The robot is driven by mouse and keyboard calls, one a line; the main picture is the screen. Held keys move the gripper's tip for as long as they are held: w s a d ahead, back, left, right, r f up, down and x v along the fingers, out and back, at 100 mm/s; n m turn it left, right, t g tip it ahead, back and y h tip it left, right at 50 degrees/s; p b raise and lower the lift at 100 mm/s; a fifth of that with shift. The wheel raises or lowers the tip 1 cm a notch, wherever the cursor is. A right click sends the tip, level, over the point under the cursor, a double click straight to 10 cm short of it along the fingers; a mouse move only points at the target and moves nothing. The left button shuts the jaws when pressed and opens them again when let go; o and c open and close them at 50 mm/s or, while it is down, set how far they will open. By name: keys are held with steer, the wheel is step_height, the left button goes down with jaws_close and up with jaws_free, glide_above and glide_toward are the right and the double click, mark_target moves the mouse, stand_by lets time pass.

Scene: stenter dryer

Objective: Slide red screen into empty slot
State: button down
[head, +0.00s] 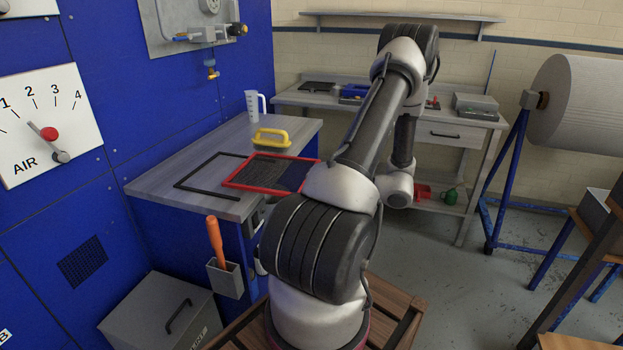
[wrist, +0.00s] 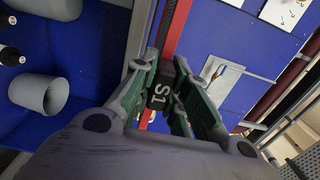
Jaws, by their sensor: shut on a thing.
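The red screen (head: 245,186), a red frame with dark mesh, is at the workbench in the head view, its right end hidden behind my arm. In the wrist view, its red bar (wrist: 176,28) runs up from between my fingers. My gripper (wrist: 162,90) is shut on a black block marked S1 (wrist: 160,94), which appears to be the screen's handle. The head view hides my gripper behind my arm. I cannot tell whether the screen touches the bench. I cannot make out an empty slot in either view.
A dark open frame (head: 188,187) lies on the grey workbench (head: 160,185), left of the screen. An orange-handled tool (head: 214,240) sits in a holder at the bench's front. The blue machine wall (head: 105,130) rises at left.

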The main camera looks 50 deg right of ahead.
steer(key=v, duration=1.7)
steer(key=shift+s, duration=0.4)
stand_by(1.3)
steer(key=shift+d, duration=0.1)
stand_by(1.1)
